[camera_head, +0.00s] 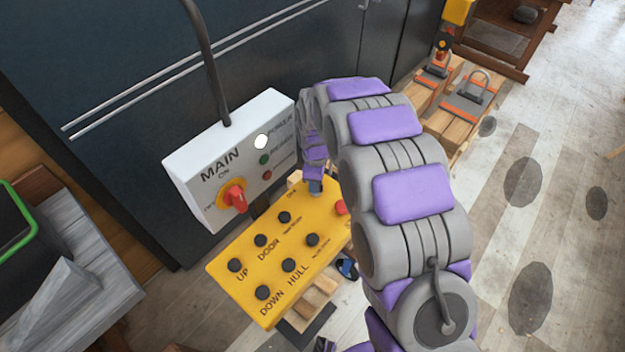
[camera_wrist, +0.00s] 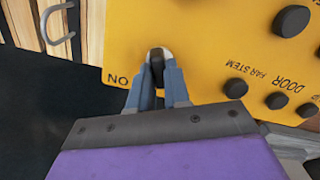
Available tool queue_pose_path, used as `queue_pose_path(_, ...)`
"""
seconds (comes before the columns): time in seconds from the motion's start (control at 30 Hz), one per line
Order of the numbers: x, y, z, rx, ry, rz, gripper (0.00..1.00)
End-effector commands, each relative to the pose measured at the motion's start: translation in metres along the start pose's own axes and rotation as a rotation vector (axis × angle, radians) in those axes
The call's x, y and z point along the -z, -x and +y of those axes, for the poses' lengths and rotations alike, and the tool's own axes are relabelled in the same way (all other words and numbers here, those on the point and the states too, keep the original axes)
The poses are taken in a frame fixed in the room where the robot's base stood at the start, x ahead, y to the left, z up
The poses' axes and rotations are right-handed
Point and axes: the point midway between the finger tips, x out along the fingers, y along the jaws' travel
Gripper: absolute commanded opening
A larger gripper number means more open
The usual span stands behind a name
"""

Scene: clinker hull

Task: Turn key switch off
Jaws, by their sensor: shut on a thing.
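The key switch (camera_wrist: 157,66) shows in the wrist view as a small dark piece on the yellow control panel, between my fingertips. My gripper (camera_wrist: 160,60) is shut on it, one blue-grey finger on each side with pale tips. A label beside it, upside down in this view, reads "ON". In the head view my gripper (camera_head: 315,186) is at the far upper edge of the yellow panel (camera_head: 245,262), and my arm hides the key switch there. How far the key is turned cannot be told.
A white MAIN box (camera_head: 222,165) with a red rotary switch (camera_head: 234,198) and small lamps stands just behind the panel. Several black buttons (camera_head: 290,265) cover the panel, with a red button (camera_head: 340,208) near my arm.

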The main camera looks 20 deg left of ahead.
Motion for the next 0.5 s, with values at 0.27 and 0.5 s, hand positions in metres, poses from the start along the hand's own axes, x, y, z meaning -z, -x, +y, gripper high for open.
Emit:
queue_pose_path(0.27, -0.0027, 0.0012, 0.0022, -0.002, 0.045, -0.001, 0.0)
queue_pose_path(0.5, -0.0029, 0.0011, 0.003, -0.003, 0.049, -0.001, 0.0)
